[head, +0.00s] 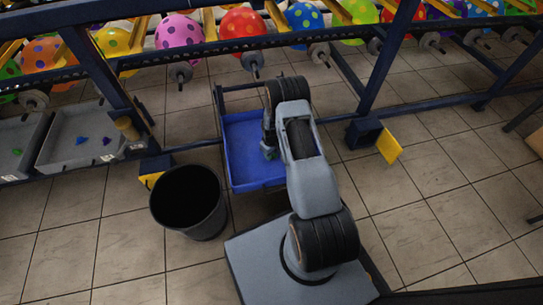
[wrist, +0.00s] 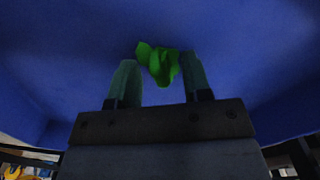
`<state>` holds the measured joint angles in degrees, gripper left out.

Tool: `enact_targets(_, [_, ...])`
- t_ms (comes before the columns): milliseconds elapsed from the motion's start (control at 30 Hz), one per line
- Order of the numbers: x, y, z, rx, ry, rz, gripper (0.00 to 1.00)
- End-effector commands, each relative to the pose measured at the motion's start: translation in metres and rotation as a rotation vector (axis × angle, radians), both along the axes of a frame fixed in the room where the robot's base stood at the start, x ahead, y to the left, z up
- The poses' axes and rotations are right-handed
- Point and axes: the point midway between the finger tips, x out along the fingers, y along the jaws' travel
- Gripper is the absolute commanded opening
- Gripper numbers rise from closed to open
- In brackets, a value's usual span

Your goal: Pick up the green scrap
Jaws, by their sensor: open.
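The green scrap (wrist: 163,66) is a small crumpled bright green piece in the wrist view, against the blue floor of the tray. My gripper (wrist: 158,72) is open, with one finger on each side of the scrap near the fingertips. I cannot tell whether the right finger touches it. In the head view my arm reaches down into the blue tray (head: 243,133), and my gripper (head: 269,152) is partly hidden there. The scrap is hidden in the head view.
A black bin (head: 188,203) stands on the tiled floor left of the tray. Grey trays (head: 68,155) with small blue and purple scraps are at the far left. A dark blue frame with spotted balloons (head: 180,32) runs behind. A yellow flap (head: 389,146) is at right.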

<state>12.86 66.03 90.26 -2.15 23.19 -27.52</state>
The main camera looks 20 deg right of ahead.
Motion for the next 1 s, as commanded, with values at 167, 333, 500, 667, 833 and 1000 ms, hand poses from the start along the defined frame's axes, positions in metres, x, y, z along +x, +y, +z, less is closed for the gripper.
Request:
enact_targets(167, [-0.0002,0.0,0.0006,0.0,0.0,0.0,0.33])
enact_targets(333, [-0.0002,0.0,0.0006,0.0,0.001,0.0,0.17])
enact_targets(500, [-0.0003,0.0001,0.0006,0.0,0.001,0.0,0.01])
enact_targets(667, [-0.0003,0.0001,0.0006,0.0,0.001,0.0,0.0])
enact_targets(833, [-0.0003,0.0001,0.0006,0.0,0.001,0.0,0.0])
enact_targets(1000, [0.0,0.0,0.0077,0.0,0.0,0.0,0.0])
